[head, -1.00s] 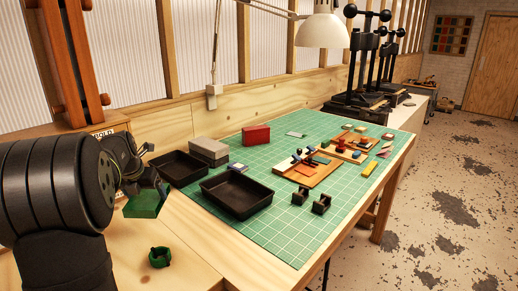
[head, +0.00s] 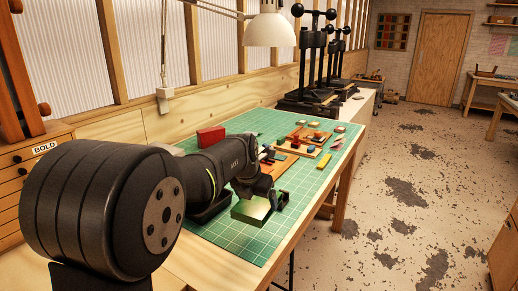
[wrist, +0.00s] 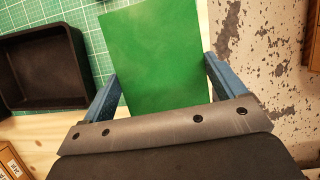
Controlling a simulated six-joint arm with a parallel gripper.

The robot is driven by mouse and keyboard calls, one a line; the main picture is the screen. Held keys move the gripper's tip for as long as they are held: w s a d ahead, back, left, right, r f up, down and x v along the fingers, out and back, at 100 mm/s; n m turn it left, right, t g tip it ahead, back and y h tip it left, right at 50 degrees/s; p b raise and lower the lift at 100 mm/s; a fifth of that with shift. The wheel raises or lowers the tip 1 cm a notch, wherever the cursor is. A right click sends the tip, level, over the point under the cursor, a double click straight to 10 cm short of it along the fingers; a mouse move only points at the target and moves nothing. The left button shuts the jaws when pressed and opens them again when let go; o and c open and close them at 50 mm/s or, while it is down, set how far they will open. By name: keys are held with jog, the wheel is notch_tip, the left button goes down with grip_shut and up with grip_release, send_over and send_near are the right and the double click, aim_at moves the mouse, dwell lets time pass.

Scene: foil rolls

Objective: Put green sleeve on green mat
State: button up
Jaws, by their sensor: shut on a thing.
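The green mat (head: 240,245) is a gridded sheet on the bench. In the head view the sleeve appears in front of the mat, seemingly held above it; the exact gap is unclear. The mat also shows at the upper left of the wrist view (wrist: 90,14).
A black tray (wrist: 25,100) lies left of the sleeve in the wrist view; my arm hides most of it in the head view. A red box (head: 211,137), wooden boards with small pieces and a yellow block (head: 323,161) lie farther back. The front mat is clear.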

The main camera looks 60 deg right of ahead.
jog(key=s+d+m, duration=0.1)
jog(key=s, duration=0.4)
jog(key=w+f, duration=0.2)
jog(key=w, duration=0.1)
jog(key=w+d+f, duration=0.1)
jog(key=w+f, duration=0.1)
jog(key=w, duration=0.2)
jog(key=w+d+f, duration=0.1)
jog(key=w+f, duration=0.2)
jog(key=shift+w, duration=0.4)
jog(key=shift+f, duration=1.95)
jog(key=shift+f, duration=0.15)
jog(key=o, duration=0.7)
jog(key=shift+o, duration=0.3)
